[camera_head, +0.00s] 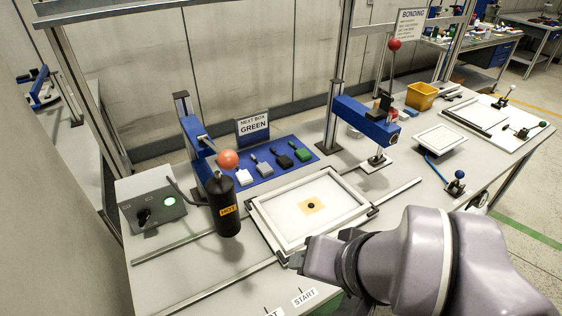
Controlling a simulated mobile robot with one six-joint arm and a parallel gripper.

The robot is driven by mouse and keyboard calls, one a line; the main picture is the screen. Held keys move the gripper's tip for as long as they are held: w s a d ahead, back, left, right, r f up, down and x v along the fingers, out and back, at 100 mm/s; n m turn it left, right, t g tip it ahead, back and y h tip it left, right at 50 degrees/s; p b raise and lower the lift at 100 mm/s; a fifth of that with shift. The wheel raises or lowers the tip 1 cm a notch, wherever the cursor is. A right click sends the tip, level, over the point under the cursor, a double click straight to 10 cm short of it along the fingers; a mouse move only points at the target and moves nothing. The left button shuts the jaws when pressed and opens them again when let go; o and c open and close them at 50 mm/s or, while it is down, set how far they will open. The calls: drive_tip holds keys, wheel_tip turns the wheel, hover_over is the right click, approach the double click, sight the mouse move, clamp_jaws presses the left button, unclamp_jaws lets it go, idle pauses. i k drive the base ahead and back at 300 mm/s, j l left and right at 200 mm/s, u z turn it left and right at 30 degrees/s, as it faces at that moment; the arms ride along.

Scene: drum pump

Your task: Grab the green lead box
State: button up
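The green lead box (302,154) sits on the blue mat (232,186) at the back of the table, at the right end of a row of small boxes. A dark lead or handle sticks out behind it.
Black (284,161), grey (264,169) and white (244,177) boxes stand left of the green one. A sign (253,126) behind reads "NEXT BOX GREEN". A black "HOT" cylinder (222,200) stands left, a blue press arm (365,121) right. The framed tray (262,222) lies between.

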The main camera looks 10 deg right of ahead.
sight(303, 155)
drive_tip(key=i+l+u, duration=0.1)
drive_tip(key=l, duration=0.25)
drive_tip(key=i+l+u, duration=0.15)
drive_tip(key=l, duration=0.25)
drive_tip(key=i+l+u, duration=0.1)
drive_tip(key=l, duration=0.3)
drive_tip(key=i, duration=0.1)
